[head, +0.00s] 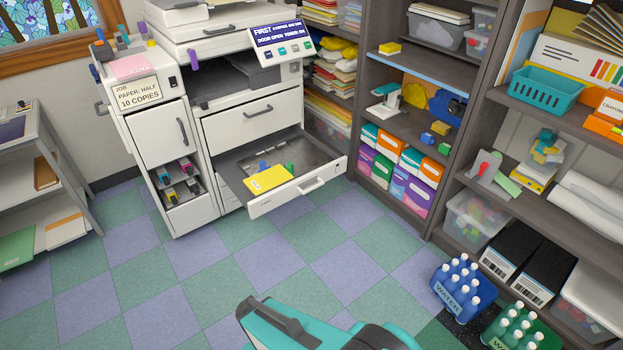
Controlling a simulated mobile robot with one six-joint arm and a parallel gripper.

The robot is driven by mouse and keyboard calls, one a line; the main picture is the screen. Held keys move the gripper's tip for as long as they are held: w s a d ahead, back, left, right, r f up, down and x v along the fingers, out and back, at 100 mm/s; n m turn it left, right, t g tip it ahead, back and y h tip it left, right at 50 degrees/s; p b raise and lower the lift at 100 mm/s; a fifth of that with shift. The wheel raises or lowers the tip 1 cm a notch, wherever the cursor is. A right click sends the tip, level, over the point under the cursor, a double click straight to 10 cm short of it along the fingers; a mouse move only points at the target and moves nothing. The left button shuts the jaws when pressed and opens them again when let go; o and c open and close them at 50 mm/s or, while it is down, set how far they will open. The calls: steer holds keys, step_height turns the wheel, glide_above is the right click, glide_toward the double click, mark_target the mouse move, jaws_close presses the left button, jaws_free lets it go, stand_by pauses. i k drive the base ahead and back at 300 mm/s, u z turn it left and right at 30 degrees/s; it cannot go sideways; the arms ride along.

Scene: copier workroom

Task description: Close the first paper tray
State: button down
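The copier (240,75) is white and stands at the back left. One paper tray (300,188) is pulled far out of its lower front, with a light handle (312,186) on its front panel. In this tray lie a yellow pad or card (267,180) and small blue and green pieces. Above it, a drawer front (250,117) with a grey handle is shut. The copier's display (276,34) shows "FIRST" and "DOOR OPEN"; the rest is hard to read. Teal and dark parts of my own body show at the bottom edge, but no gripper fingers are visible.
Checkered floor (235,255) is clear in front of the tray. Dark shelves (420,215) stand to the right. Blue (462,287) and green (514,325) water-bottle crates sit on the floor at lower right. A grey side table (60,150) stands at left.

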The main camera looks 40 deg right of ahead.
mark_target(314, 165)
steer(key=z, duration=0.05)
steer(key=i, duration=0.9)
